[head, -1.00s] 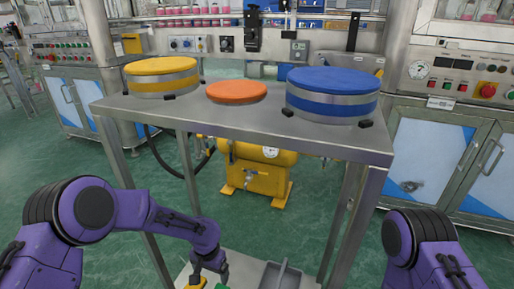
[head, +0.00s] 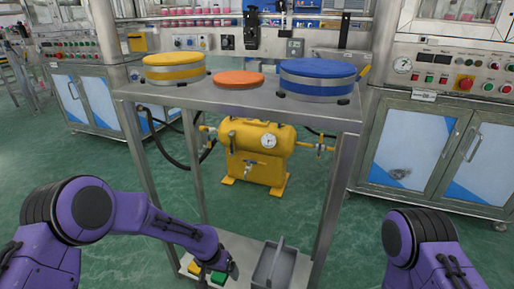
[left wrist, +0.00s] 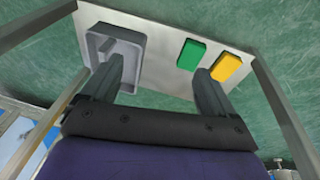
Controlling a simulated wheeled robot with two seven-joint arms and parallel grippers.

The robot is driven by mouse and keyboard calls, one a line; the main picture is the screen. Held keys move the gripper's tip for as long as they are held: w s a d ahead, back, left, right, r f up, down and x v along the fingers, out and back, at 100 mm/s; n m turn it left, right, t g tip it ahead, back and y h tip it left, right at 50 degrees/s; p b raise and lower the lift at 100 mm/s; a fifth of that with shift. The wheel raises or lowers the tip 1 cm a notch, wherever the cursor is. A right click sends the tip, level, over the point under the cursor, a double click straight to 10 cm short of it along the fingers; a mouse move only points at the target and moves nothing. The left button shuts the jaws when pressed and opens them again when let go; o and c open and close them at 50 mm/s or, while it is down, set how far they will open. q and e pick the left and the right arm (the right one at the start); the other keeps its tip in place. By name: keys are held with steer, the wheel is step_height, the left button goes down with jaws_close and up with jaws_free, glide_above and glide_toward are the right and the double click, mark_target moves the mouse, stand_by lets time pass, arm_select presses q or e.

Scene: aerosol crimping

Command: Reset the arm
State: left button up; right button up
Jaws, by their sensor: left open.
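My left arm reaches in from the left in the head view, and its dark gripper (head: 232,258) hangs over the low shelf of the metal stand. In the left wrist view the left gripper (left wrist: 158,72) has its two fingers wide apart with nothing between them. The shelf lies beyond the fingertips. My right arm shows at the lower right of the head view, but its gripper is out of frame.
The low shelf (left wrist: 155,84) bears a grey tray (left wrist: 102,38), a green block (left wrist: 191,55) and a yellow block (left wrist: 227,67). The stand's top (head: 205,96) carries yellow, orange and blue round pieces. A yellow tank (head: 255,150) stands behind; cabinets flank it.

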arm_select(q)
steer(key=s+a+f+n+t+h+b, duration=0.1)
steer(key=s+a+f+n+t+b, duration=0.1)
steer(key=s+f+n, duration=0.45)
steer(key=s+a+f+n+y+b, duration=0.1)
steer(key=s+a+f+y+b, duration=0.1)
steer(key=s+a, duration=0.55)
steer(key=s+a+f+n+g+y+b, duration=0.1)
steer(key=s+a+f+y, duration=0.2)
steer(key=s, duration=0.7)
steer(key=s+a+f+n+y+b, duration=0.1)
steer(key=s+a+f+b, duration=0.1)
steer(key=s+a, duration=0.55)
arm_select(e)
step_height(320, 180, down, 7)
arm_select(q)
step_height(320, 180, up, 38)
steer(key=d+p, duration=0.1)
steer(key=p, duration=3.7)
steer(key=shift+t+p, duration=0.3)
steer(key=shift+p, duration=0.1)
arm_select(e)
step_height(320, 180, up, 39)
steer(key=shift+w, duration=0.25)
arm_select(q)
steer(key=shift+r+n, duration=0.1)
steer(key=shift+n, duration=0.15)
arm_select(e)
steer(key=shift+d+f, duration=0.1)
